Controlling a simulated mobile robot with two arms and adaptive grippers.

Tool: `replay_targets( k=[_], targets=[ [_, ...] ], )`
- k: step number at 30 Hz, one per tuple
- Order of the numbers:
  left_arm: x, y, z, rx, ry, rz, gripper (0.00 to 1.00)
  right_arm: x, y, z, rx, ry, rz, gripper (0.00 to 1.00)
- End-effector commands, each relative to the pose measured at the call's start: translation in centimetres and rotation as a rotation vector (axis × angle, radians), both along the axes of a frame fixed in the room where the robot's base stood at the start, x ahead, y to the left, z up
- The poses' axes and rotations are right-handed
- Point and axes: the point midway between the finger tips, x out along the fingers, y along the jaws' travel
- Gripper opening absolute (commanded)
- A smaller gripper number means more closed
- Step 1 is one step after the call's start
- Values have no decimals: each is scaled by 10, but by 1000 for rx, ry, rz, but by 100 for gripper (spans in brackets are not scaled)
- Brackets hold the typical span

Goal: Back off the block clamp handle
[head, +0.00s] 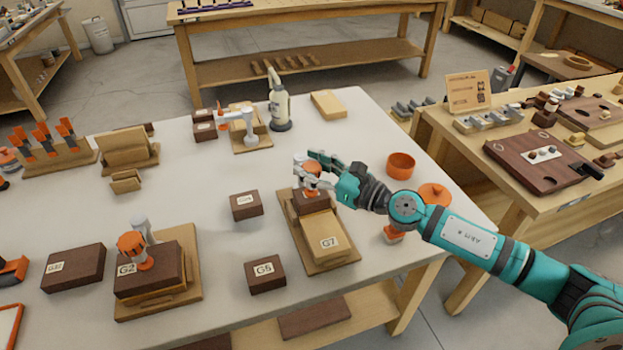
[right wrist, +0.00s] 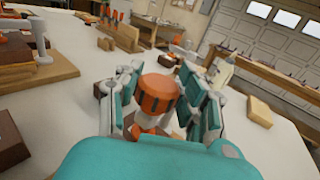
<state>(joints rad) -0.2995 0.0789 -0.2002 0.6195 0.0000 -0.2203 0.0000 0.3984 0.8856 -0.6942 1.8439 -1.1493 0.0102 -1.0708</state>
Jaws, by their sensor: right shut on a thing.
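The block clamp at the board marked G7 has an orange handle (head: 312,181), also large in the middle of the right wrist view (right wrist: 157,92). My right gripper (head: 316,170) is shut on this handle, one finger on each side of it. Below it, a dark brown block (head: 311,203) and a light wooden block labelled G7 (head: 326,240) sit on a wooden base (head: 342,261). The gripper hides part of the clamp in the head view. My left gripper is not in view.
A second clamp with an orange handle (head: 132,245) stands at the block marked G2 (head: 150,275). Loose dark blocks (head: 246,205) and one marked G5 (head: 265,274) lie nearby. An orange bowl (head: 400,164) is to the right. A white bottle (head: 279,108) stands behind.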

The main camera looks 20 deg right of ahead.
Motion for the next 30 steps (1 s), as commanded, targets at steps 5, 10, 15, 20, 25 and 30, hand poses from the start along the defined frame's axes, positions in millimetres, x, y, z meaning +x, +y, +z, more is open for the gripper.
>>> replay_targets(
  k=[5, 10, 15, 20, 25, 30],
  targets=[
    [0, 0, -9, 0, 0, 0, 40, 0, 0, 0, 3, 0, 25, 6],
    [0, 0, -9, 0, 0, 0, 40, 0, 0, 2, 3, 0, 32, 5],
    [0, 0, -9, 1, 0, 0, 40, 0, 0, 2, 3, 0, 31, 5],
    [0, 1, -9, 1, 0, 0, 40, 0, 0, 2, 3, 0, 31, 48],
    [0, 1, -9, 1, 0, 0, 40, 0, 0, 1, 1, 0, 31, 64],
    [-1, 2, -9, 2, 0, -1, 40, 0, 0, 1, 1, 0, 31, 64]
  ],
)
